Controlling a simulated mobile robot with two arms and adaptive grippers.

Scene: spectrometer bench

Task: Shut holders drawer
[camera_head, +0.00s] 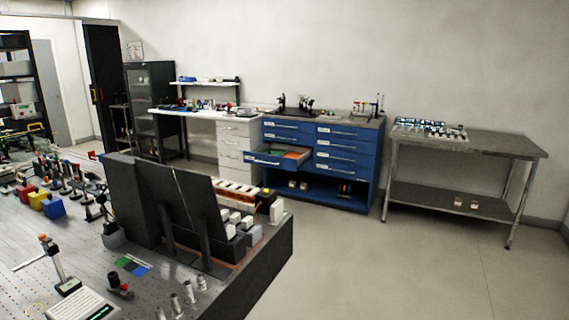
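A blue drawer cabinet (372,160) stands against the far wall. It has two columns of drawers, with an open shelf beneath. In the left column, a lower drawer (275,161) is pulled out toward the left front, and green and orange contents show inside it. Its label is too small to read, so I cannot tell whether it is the holders drawer. The other blue drawers look shut. Neither of my grippers is in view.
A dark optical bench (262,267) with upright black panels (182,205) fills the left foreground. A white desk with drawers (235,146) stands left of the cabinet, a metal table (500,148) right of it. Open floor (400,260) lies in front.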

